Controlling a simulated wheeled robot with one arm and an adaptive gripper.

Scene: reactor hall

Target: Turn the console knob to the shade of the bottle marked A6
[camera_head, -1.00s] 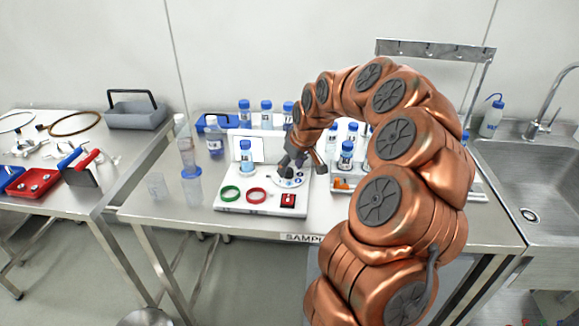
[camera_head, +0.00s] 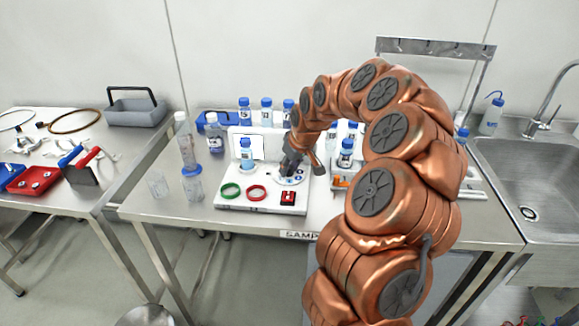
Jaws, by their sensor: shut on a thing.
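The white console (camera_head: 270,207) stands on the steel table, with a green ring (camera_head: 230,191), a red ring (camera_head: 256,193) and a red switch block (camera_head: 288,198) on its front. My gripper (camera_head: 288,172) points down over the round dial plate (camera_head: 290,180) at the console's right. It is shut on the knob, which the fingers hide. A blue-capped bottle (camera_head: 246,158) stands on the console. Several more blue-capped bottles stand behind, such as one at the back (camera_head: 266,112), and one stands at the right (camera_head: 345,155). Their labels are too small to read, so I cannot tell which is A6.
Clear cylinders (camera_head: 186,145) and beakers (camera_head: 192,187) stand left of the console. A sink (camera_head: 535,180) is at the right and a wash bottle (camera_head: 491,117) stands beside it. The left table holds a grey basket (camera_head: 136,113) and a red tray (camera_head: 33,181).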

